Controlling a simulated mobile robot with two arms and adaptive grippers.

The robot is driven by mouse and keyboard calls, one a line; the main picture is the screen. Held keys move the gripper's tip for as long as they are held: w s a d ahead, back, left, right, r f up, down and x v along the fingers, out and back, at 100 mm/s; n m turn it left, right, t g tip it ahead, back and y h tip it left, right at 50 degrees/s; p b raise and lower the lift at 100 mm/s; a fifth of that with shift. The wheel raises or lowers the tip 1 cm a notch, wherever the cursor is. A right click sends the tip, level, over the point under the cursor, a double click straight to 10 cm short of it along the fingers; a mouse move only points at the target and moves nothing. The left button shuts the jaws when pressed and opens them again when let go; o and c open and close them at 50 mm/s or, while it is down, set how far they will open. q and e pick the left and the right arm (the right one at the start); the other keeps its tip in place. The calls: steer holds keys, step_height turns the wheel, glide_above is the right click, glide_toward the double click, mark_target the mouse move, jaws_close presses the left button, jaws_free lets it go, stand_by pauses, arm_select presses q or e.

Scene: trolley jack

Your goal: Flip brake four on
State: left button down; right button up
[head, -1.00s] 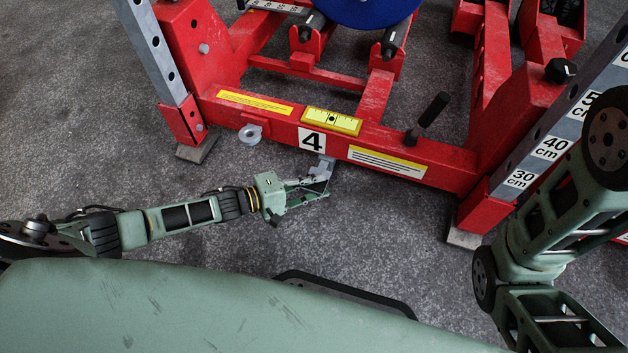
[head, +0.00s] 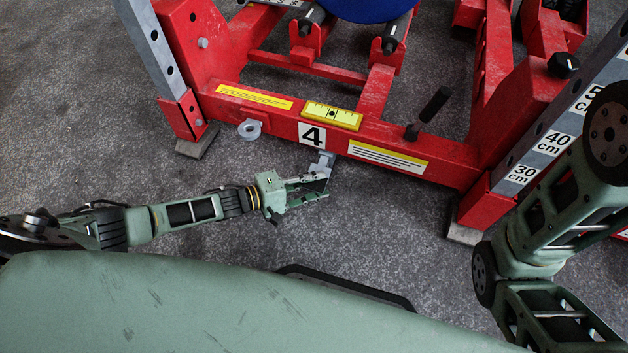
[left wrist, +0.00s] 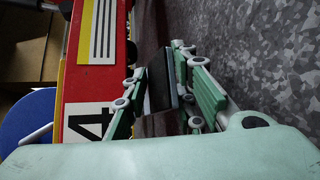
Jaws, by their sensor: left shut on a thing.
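The red trolley jack's front beam (head: 240,115) carries a white label with a black 4 (head: 312,134). Below the label, a grey metal brake lever (head: 326,160) sticks out from under the beam. My left gripper (head: 320,182) reaches in from the left, just below the beam, and is shut on this lever; the fingers hide its lower end. In the left wrist view, the gripper's two green fingers (left wrist: 163,100) sit close beside the 4 label, with a dark piece between them. My right arm shows at the right, but its gripper is out of view.
A grey ring-shaped part (head: 250,129) hangs under the beam, left of the label. A yellow spirit level (head: 333,116) sits on top of the beam, and a black-handled lever (head: 432,108) stands to its right. Bare grey floor (head: 370,230) lies in front of the beam.

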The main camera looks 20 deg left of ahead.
arm_select(q)
steer(key=c, duration=1.9)
jaws_free()
steer(key=shift+w+f, duration=0.1)
steer(key=shift+f, duration=0.2)
steer(key=shift+d, duration=0.1)
steer(key=v, duration=1.2)
steer(key=shift+w+d+r, duration=0.1)
steer(key=shift+r, duration=0.15)
